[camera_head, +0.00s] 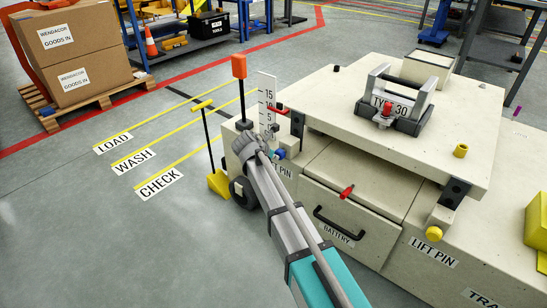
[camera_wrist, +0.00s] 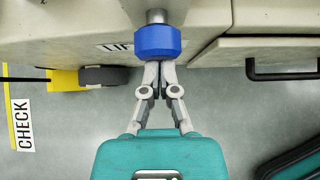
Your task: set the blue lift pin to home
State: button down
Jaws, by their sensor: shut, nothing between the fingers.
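The blue lift pin (camera_head: 280,154) is a knob on the front left of the cream carrier, beside a partly hidden LIFT PIN label. In the wrist view the blue knob (camera_wrist: 157,42) sits on a short metal shaft. My gripper (camera_head: 266,150) is at this corner of the carrier. In the wrist view my gripper's fingertips (camera_wrist: 158,66) are together and empty, at the knob's near face. I cannot tell whether they touch it. A second, yellow lift pin (camera_head: 433,234) is at the right of the carrier's front.
A battery drawer with a black handle (camera_head: 333,224) and a red knob (camera_head: 346,191) are right of my arm. A numbered scale plate (camera_head: 267,92) and an orange-topped post (camera_head: 239,67) stand behind my gripper. Floor lanes at left are clear.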

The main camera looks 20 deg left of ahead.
jog(key=s+f+p+v, duration=0.2)
jog(key=p+v, duration=0.5)
jog(key=v, duration=0.5)
jog(key=shift+s+a+r, duration=0.2)
jog(key=shift+a+r, duration=0.05)
jog(key=shift+a, duration=0.2)
jog(key=shift+d, duration=0.1)
jog(key=s+d+m+g+p, duration=0.1)
jog(key=d+m+g+p, duration=0.35)
jog(key=d+m, duration=1.5)
jog(key=s+d+r+m+g+y+p, duration=0.1)
jog(key=s+d+m, duration=0.3)
jog(key=d, duration=0.4)
jog(key=s+d+m+g+y+p, duration=0.1)
jog(key=s+d+m, duration=0.3)
jog(key=d, duration=0.5)
jog(key=s+d+r+m+g+y+p, duration=0.15)
jog(key=s+d+m, duration=0.25)
jog(key=d, duration=0.4)
notch_tip(320, 180, up, 37)
jog(key=p, duration=3.7)
jog(key=shift+w, duration=0.35)
jog(key=shift+d+r, duration=0.1)
jog(key=shift+d, duration=0.05)
